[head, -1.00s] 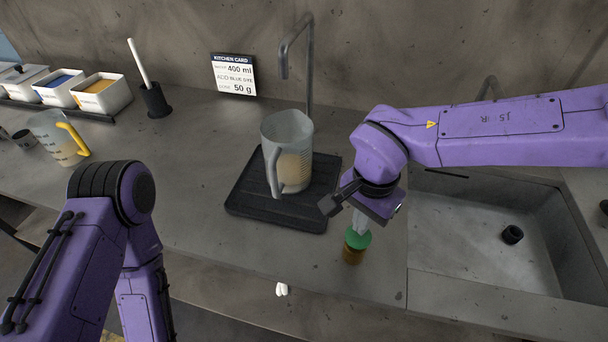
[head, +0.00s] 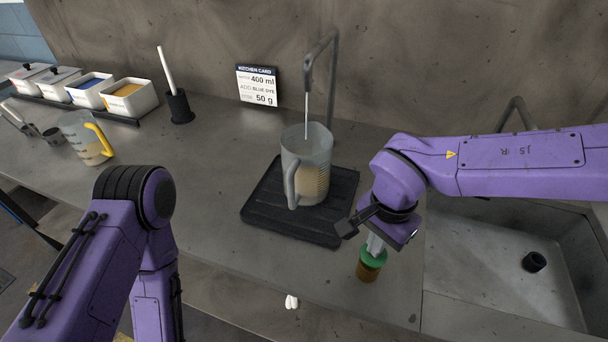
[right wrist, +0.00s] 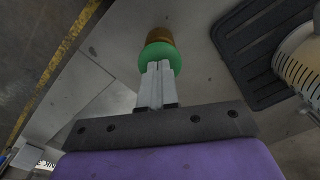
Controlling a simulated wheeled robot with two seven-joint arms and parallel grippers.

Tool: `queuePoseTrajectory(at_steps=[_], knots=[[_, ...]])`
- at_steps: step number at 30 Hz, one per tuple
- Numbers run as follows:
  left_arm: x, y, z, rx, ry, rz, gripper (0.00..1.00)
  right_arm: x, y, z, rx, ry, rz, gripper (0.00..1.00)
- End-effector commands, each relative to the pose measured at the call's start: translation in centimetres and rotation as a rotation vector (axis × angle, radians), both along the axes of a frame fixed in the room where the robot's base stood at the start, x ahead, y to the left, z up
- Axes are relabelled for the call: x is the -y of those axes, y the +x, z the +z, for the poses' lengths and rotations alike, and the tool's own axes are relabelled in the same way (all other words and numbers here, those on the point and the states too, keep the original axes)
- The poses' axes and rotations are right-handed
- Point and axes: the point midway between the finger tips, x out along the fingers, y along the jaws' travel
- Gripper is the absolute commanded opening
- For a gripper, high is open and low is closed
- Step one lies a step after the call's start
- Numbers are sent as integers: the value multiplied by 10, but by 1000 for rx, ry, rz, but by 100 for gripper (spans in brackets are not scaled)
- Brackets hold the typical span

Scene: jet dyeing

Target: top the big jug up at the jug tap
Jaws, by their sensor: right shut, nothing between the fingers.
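The big jug (head: 292,172), grey and translucent with a pale handle, stands upright on the black ribbed tray under the jug tap (head: 331,62). A thin stream runs from the spout into it, and beige content shows through its wall. Part of it also shows in the right wrist view (right wrist: 303,67). My right gripper (head: 372,247) is shut with nothing between its fingers. Its tips are at the green top of a button (head: 372,258) with an amber-brown base; in the right wrist view the tips (right wrist: 158,68) appear to touch the green top (right wrist: 160,56). My left gripper is out of view.
The black tray (head: 262,219) lies beside the button. A sink (head: 490,265) is at the right. A second jug with a yellow handle (head: 78,140), white dye bins (head: 128,98), a dark pot (head: 180,106) and a card reading 400 ml, blue dye, 50 g (head: 257,85) stand left.

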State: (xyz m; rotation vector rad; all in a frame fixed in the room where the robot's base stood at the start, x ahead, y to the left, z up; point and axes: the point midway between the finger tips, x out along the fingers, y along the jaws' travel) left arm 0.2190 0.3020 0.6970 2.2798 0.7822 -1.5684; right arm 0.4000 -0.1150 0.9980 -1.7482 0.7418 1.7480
Motion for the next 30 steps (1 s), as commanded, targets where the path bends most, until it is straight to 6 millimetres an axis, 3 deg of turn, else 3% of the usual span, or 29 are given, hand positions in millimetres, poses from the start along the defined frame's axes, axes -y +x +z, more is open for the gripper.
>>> queuePoseTrajectory(at_steps=[16, 30], knots=[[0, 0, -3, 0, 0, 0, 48, 0, -1, -15, -3, -1, 0, 0], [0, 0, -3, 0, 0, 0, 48, 0, -1, -14, -3, -1, 0, 0]])
